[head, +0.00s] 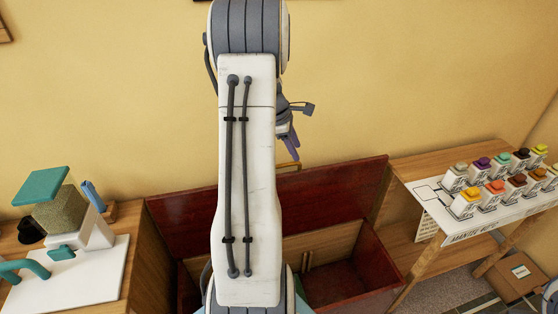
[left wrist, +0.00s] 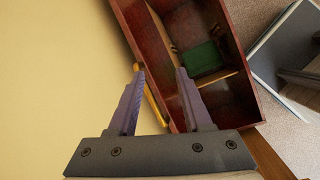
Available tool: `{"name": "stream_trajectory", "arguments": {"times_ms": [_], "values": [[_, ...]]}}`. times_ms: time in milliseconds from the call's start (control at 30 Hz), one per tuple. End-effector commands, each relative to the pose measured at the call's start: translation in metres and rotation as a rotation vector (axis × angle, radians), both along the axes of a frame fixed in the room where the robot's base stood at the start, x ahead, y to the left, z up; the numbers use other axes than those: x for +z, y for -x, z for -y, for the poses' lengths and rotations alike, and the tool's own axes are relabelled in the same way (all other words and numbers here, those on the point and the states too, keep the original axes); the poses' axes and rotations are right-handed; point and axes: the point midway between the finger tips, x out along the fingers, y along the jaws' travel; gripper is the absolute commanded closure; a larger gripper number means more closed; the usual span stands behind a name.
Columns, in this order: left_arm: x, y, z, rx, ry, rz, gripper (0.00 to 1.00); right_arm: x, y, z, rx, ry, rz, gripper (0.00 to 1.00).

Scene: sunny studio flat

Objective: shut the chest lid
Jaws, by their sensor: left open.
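The dark red wooden chest (head: 362,262) stands against the wall, with its lid (head: 330,195) raised upright at the back. A brass handle (head: 288,165) sits on the lid's top edge. My left gripper (head: 292,138) is open and empty, just above the handle in the head view; my arm hides part of the lid and chest. The chest's open inside (left wrist: 228,85) lies to the right. My right gripper is out of view.
A green object (left wrist: 205,58) lies inside the chest. A wooden counter with a teal-topped grinder (head: 62,205) stands at the left. A table with several coloured-lid jars (head: 490,188) stands close at the right. The wall (head: 400,80) is close behind the lid.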

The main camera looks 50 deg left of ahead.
Motion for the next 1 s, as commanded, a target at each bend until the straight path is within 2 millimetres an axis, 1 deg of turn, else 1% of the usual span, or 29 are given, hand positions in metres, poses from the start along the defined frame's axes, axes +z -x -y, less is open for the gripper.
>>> {"name": "stream_trajectory", "arguments": {"times_ms": [33,100,200,233,300,367,467,700,800,900,1000], "values": [[-0.006,0.013,-0.03,0.11,0.021,0.003,0.5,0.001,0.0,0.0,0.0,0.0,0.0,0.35],[-0.01,0.025,-0.057,0.223,0.046,0.011,0.5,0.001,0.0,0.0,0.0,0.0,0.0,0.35],[-0.015,0.037,-0.079,0.319,0.065,0.018,0.5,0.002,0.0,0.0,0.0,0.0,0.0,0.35],[-0.016,0.039,-0.083,0.335,0.069,0.02,0.5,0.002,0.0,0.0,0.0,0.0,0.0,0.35],[-0.02,0.04,-0.087,0.356,0.073,0.022,0.5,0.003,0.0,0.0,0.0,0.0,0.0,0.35],[-0.026,0.037,-0.088,0.358,0.074,0.022,0.5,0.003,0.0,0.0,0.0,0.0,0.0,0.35],[-0.041,0.03,-0.085,0.355,0.075,0.02,0.5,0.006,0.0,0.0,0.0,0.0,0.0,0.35],[-0.082,0.011,-0.083,0.351,0.075,0.019,0.5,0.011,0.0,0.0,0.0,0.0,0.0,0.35],[-0.095,0.005,-0.083,0.351,0.074,0.02,0.5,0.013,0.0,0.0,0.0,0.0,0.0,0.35],[-0.104,0.001,-0.083,0.351,0.072,0.02,0.5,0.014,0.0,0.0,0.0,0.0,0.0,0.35],[-0.109,-0.001,-0.082,0.351,0.071,0.022,0.5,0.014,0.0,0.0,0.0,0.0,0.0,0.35]]}}
